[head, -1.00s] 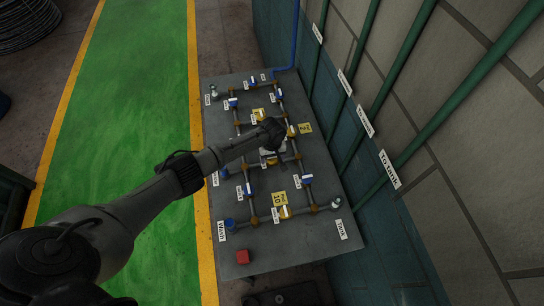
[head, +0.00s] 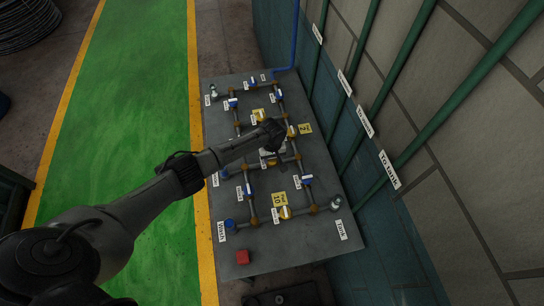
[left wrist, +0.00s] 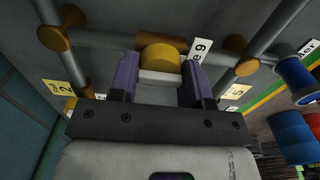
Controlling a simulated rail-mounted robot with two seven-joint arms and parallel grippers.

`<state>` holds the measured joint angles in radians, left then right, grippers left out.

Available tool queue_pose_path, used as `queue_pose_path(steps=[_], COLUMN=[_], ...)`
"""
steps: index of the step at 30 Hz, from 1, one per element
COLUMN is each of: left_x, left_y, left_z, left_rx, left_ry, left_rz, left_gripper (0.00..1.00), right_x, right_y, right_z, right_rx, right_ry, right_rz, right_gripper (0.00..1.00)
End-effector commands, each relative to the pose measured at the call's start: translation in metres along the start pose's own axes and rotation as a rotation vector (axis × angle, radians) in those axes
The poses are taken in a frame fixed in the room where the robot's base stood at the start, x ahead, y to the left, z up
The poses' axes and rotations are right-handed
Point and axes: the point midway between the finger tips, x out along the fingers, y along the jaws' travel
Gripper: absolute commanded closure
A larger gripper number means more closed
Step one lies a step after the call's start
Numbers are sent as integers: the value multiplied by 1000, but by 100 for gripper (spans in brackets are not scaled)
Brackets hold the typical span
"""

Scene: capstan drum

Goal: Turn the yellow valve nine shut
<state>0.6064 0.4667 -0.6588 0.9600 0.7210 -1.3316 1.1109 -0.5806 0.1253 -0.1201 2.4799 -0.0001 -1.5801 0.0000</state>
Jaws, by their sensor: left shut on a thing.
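In the left wrist view, the yellow valve (left wrist: 160,58) sits on a grey pipe, with a white label ending in 9 (left wrist: 198,55) beside it. My left gripper (left wrist: 160,82) is shut on the valve, with one purple-grey finger on each side of its yellow and pale handle. In the head view my left gripper (head: 272,150) is over the middle of the pipe board, and the hand and wrist hide most of this valve. The exact angle of the handle is hard to tell. My right gripper is not in view.
The grey board (head: 300,240) carries a pipe grid with several other yellow and blue valves, including one by a yellow tag (head: 279,198). Green pipes (head: 440,135) run along the wall at right. Green floor lies left.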

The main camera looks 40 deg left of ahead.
Motion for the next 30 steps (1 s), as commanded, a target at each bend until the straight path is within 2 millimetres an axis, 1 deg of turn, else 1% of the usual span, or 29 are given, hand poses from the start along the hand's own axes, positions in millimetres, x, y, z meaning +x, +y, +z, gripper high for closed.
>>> queue_pose_path(steps=[5, 11, 19, 30], left_x=[-1, -2, -1, 0], left_y=[0, 0, 0, 0], left_z=[0, 0, 0, 0], left_rx=[51, 187, 441, 793], left_ry=[-1, -1, -1, -1], left_rz=[0, -1, 0, 0], left_gripper=[80, 80, 80, 80], right_x=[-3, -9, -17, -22], right_y=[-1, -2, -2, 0], right_z=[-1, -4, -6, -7], right_rx=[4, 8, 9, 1], right_ry=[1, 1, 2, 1], right_rz=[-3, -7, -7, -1], right_gripper=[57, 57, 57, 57])
